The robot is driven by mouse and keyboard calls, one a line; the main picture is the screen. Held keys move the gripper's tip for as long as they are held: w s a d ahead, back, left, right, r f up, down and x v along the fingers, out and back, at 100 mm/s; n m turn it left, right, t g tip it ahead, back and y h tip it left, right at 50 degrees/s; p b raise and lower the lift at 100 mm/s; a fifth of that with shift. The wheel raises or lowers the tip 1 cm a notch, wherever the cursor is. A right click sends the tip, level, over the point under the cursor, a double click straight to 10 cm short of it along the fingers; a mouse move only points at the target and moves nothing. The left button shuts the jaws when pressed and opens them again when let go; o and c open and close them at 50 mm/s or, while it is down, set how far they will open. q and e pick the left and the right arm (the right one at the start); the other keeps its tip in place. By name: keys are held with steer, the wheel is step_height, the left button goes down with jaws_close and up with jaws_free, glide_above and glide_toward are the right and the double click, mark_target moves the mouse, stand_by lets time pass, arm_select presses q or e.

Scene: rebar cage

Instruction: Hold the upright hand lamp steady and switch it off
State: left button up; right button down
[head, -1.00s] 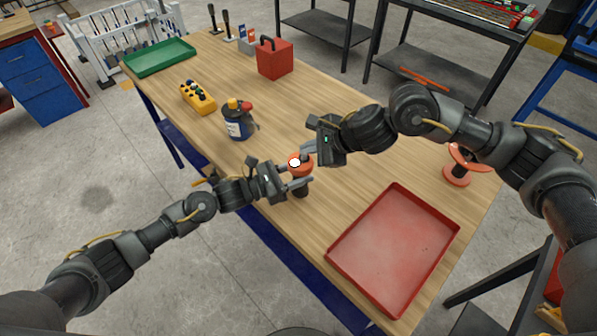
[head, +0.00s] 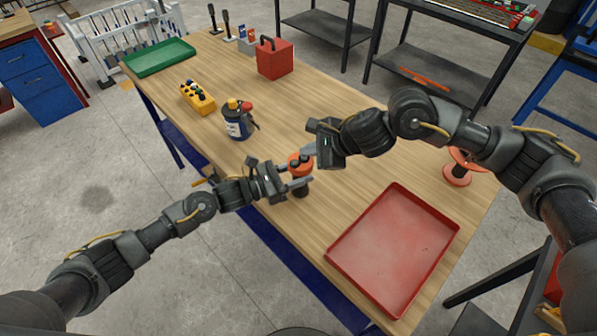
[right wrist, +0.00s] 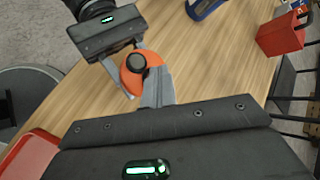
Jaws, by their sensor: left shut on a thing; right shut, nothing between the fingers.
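The hand lamp (head: 301,164) stands upright on the wooden table, with an orange head and a dark lower body. Its top is dark, showing no white glow. In the right wrist view its orange head (right wrist: 132,81) has a round dark knob on it. My left gripper (head: 299,184) is shut on the lamp from the left, below the head. It also shows in the right wrist view. My right gripper (head: 304,157) is shut and empty, its fingertips right at the lamp's head; in the right wrist view the fingers (right wrist: 156,82) overlap the head's edge. I cannot tell if they touch.
A red tray (head: 393,250) lies at the front right. An orange spool (head: 457,172) sits at the right edge.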

stand_by(0.3)
steer(key=shift+r, duration=0.35)
step_height(320, 180, up, 6)
stand_by(0.7)
arm_select(q)
steer(key=o, duration=1.2)
steer(key=shift+o, duration=0.2)
